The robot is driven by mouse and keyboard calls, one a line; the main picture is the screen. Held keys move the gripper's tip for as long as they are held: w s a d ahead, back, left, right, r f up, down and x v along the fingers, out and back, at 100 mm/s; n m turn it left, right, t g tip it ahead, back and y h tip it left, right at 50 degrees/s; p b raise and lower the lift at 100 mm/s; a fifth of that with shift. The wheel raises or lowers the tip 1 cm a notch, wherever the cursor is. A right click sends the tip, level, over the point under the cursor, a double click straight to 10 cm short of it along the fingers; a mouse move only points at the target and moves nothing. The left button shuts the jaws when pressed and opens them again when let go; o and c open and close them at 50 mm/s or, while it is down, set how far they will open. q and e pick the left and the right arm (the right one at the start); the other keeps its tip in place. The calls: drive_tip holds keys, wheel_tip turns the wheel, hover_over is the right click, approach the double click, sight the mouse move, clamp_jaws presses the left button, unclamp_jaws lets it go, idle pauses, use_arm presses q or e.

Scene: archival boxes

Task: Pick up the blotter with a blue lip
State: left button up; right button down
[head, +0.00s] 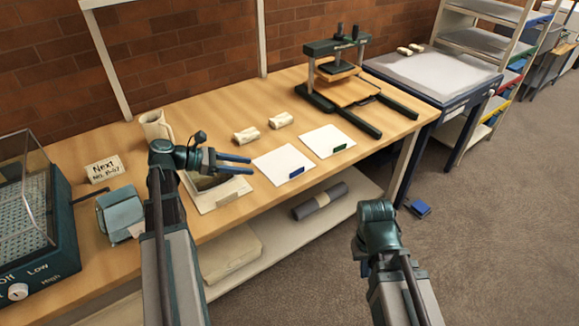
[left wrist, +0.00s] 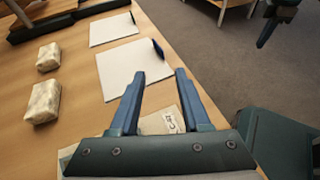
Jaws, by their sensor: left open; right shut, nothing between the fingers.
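The blotter with a blue lip (head: 277,161) is a white sheet lying flat on the wooden bench, with its blue lip at the front edge. In the left wrist view it lies (left wrist: 128,68) just beyond my fingertips. My left gripper (head: 251,165) is open and empty, above the bench at the blotter's left edge; I cannot tell how high. A similar blotter with a green lip (head: 325,139) lies to its right. My right gripper (left wrist: 267,38) shows small and dark in the left wrist view, shut and away from the bench; my wrist hides its fingers in the head view.
Two cream bundles (head: 246,135) (head: 281,120) lie behind the blotters. A press (head: 337,72) stands at the back right. A cream board (head: 227,194) lies below my left gripper. A grey roll (head: 319,200) lies on the lower shelf. The floor at right is mostly clear.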

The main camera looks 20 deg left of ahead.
use_arm(q)
drive_tip(key=b, duration=0.3)
approach(285, 179)
drive_tip(key=d, duration=0.1)
drive_tip(key=w+d+r, duration=0.1)
drive_tip(key=w+d, duration=0.1)
drive_tip(key=shift+w+d+r, duration=0.1)
drive_tip(key=shift+d+r, duration=0.1)
drive_tip(key=shift+r, duration=0.15)
drive_tip(key=shift+w+d, duration=0.15)
drive_tip(key=shift+d, duration=0.15)
drive_tip(key=shift+f, duration=0.1)
drive_tip(key=shift+w+d+f+b, duration=0.15)
drive_tip(key=shift+d+f+b, duration=0.1)
drive_tip(key=shift+b, duration=0.1)
drive_tip(key=b+x, duration=0.2)
drive_tip(key=x, duration=0.2)
drive_tip(key=shift+d+f, duration=0.15)
drive_tip(key=shift+f, duration=0.05)
drive_tip(key=shift+c, duration=0.4)
clamp_jaws()
